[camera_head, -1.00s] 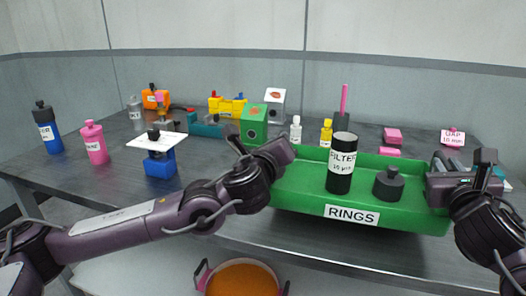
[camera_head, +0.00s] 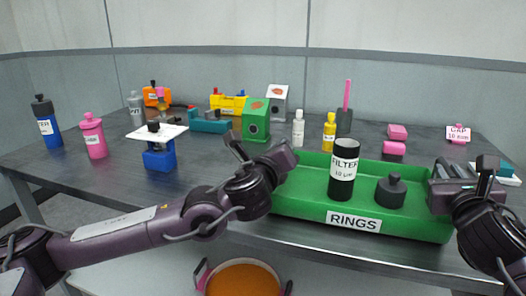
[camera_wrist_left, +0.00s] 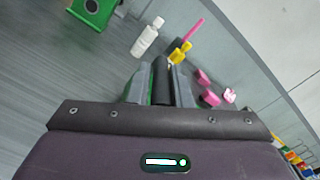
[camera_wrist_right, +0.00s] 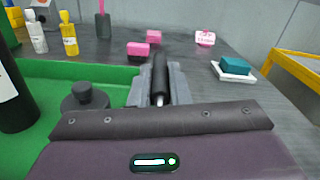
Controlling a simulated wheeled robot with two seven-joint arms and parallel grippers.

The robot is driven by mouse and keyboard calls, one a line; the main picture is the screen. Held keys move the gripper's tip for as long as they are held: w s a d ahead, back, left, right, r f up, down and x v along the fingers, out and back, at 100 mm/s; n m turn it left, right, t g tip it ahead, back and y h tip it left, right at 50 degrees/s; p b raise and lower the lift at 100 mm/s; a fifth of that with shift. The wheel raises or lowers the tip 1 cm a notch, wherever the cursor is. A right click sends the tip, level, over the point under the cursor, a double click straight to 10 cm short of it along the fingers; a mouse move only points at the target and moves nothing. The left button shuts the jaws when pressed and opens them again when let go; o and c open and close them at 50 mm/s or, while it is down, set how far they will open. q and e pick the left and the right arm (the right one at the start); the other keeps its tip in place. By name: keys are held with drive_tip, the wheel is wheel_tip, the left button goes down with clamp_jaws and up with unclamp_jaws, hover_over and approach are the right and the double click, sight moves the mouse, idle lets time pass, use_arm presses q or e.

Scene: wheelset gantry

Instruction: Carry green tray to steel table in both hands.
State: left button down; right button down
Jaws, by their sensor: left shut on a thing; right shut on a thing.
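The green tray (camera_head: 300,204), labelled RINGS, is level at the front edge of the dark steel table (camera_head: 105,183). It carries a black FILTER canister (camera_head: 343,180) standing upright and a dark knobbed weight (camera_head: 390,191). My left gripper (camera_head: 284,160) is at the tray's left end and my right gripper (camera_head: 440,185) at its right end. Both are shut on the tray's ends. In the left wrist view the left fingers (camera_wrist_left: 160,85) hide most of the tray. In the right wrist view the tray (camera_wrist_right: 90,72) shows left of the fingers (camera_wrist_right: 160,88). I cannot tell whether the tray touches the table.
Behind the tray stand a white bottle (camera_head: 298,129), a yellow bottle (camera_head: 329,134) and pink blocks (camera_head: 395,140). A green box (camera_head: 256,122) and a blue stand (camera_head: 159,158) are further left. An orange-filled pot (camera_head: 243,278) is below the table's front edge.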

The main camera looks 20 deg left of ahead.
use_arm(q)
drive_tip(key=shift+s+d+f, duration=0.1)
drive_tip(key=shift+d+f, duration=0.25)
use_arm(e)
drive_tip(key=shift+s+a+f, duration=0.15)
drive_tip(key=shift+a+f, duration=0.25)
drive_tip(key=shift+f, duration=0.05)
use_arm(q)
drive_tip(key=c, duration=1.4)
unclamp_jaws()
drive_tip(key=shift+a, duration=0.1)
use_arm(e)
drive_tip(key=c, duration=1.5)
unclamp_jaws()
drive_tip(key=shift+r, duration=0.1)
use_arm(q)
drive_tip(key=shift+o, duration=0.4)
drive_tip(key=shift+a, duration=0.15)
use_arm(e)
drive_tip(key=shift+o, duration=0.7)
drive_tip(key=shift+d, duration=0.25)
drive_tip(key=shift+d+r, duration=0.1)
drive_tip(key=shift+s, duration=0.4)
use_arm(q)
drive_tip(key=s, duration=1.2)
drive_tip(key=shift+d, duration=0.25)
use_arm(e)
drive_tip(key=s, duration=1.1)
drive_tip(key=shift+d, duration=0.3)
